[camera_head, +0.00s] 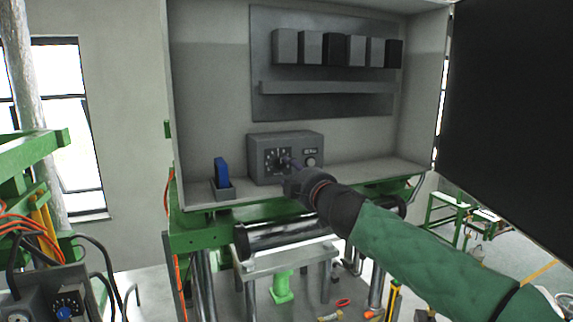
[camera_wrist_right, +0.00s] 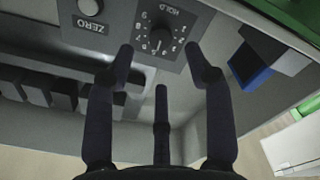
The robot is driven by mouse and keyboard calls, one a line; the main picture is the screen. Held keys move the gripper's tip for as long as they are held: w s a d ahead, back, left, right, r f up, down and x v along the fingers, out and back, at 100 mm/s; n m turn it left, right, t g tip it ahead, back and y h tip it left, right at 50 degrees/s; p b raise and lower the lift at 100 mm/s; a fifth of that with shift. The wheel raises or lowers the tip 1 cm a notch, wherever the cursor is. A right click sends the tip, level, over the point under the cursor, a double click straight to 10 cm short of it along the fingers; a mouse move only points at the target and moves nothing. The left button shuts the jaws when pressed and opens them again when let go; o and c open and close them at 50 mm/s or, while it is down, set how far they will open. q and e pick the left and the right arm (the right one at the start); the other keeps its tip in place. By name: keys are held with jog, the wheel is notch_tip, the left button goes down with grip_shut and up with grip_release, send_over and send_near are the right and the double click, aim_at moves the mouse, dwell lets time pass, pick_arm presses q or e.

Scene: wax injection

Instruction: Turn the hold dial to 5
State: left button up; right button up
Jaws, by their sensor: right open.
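The hold dial (camera_wrist_right: 160,36) is a round dark knob on a black square plate lettered HOLD, with a ring of white numbers. It shows upside down in the right wrist view; I cannot surely read its setting. In the head view the dial plate (camera_head: 275,160) is on the front of a grey control box (camera_head: 258,143), partly behind my right gripper (camera_head: 291,164). In the wrist view the open fingers of my right gripper (camera_wrist_right: 160,60) are spread in front of the dial, with nothing between them. I cannot tell whether any fingertip touches it. My left gripper is out of view.
A second knob (camera_wrist_right: 90,6), marked ZERO, is beside the dial. A blue item (camera_head: 221,171) stands in a grey holder left of the box. Several grey blocks (camera_head: 310,47) hang above. A big black panel (camera_head: 515,110) fills the right side.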

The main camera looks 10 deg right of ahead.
aim_at(281, 165)
jog(key=shift+w+a+p, duration=0.2)
jog(key=shift+w+p, duration=0.05)
jog(key=shift+w, duration=0.75)
jog(key=shift+w+a+p, duration=0.2)
jog(key=shift+w, duration=0.85)
jog(key=shift+w+a+p, duration=0.2)
jog(key=shift+w+p, duration=0.05)
jog(key=shift+w, duration=0.75)
grip_shut()
